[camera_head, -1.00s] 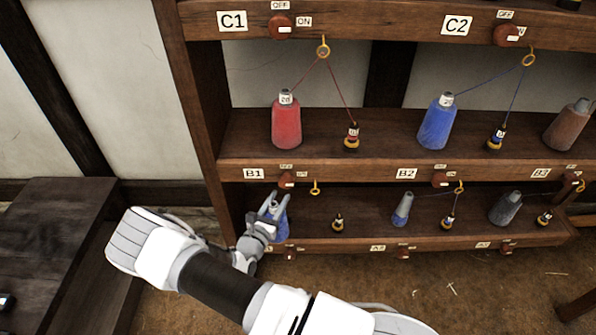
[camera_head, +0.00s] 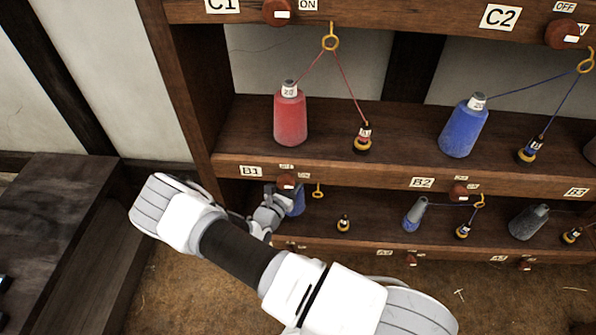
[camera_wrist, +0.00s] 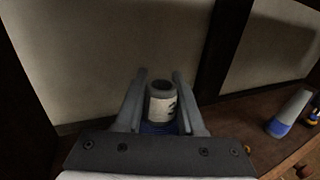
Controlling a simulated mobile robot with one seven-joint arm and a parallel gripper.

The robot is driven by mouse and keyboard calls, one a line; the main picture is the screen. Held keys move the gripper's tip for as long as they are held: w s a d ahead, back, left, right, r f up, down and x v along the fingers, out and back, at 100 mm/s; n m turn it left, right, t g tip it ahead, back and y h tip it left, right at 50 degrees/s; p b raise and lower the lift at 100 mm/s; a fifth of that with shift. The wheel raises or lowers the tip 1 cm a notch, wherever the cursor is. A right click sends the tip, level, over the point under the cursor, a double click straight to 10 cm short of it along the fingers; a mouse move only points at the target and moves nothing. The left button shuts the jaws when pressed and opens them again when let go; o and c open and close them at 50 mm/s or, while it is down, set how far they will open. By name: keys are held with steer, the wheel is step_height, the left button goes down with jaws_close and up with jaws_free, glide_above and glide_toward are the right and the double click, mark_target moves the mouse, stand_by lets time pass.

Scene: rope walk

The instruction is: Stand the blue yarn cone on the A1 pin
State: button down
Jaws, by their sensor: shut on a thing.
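The cone looks roughly upright. Its base is partly hidden, so I cannot tell if it touches the shelf.
A small dark bobbin (camera_head: 344,224) and a yellow ring (camera_head: 318,190) are just right of the cone. A grey-blue cone (camera_head: 415,214) stands further right. The B1 board (camera_head: 345,178) with a red-brown knob (camera_head: 287,181) hangs close above my gripper. The left upright (camera_head: 195,100) bounds the bay.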

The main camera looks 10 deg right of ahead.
mark_target(300, 207)
steer(key=shift+f+b, duration=2.05)
steer(key=shift+f, duration=0.65)
steer(key=shift+f+b, duration=0.3)
steer(key=shift+f, duration=0.25)
steer(key=c, duration=0.8)
jaws_free()
steer(key=shift+a, duration=0.1)
steer(key=p+v, duration=0.1)
steer(key=v, duration=1)
steer(key=shift+s, duration=0.1)
